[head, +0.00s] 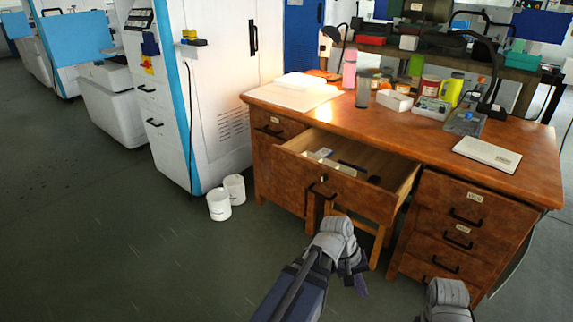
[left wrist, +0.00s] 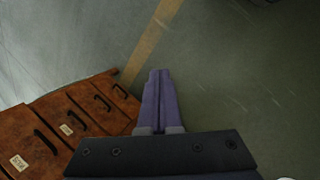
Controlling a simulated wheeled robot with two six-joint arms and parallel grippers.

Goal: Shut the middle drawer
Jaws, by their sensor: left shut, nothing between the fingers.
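The middle drawer (head: 300,172) of the wooden desk (head: 415,140) is pulled well out, with its front face and dark handle (head: 322,194) toward me. Papers and small dark items lie inside it.
The right drawer stack (head: 460,225) is shut and also shows in the left wrist view (left wrist: 75,115). Two white buckets (head: 219,204) stand left of the desk by a white cabinet. The floor in front is clear.

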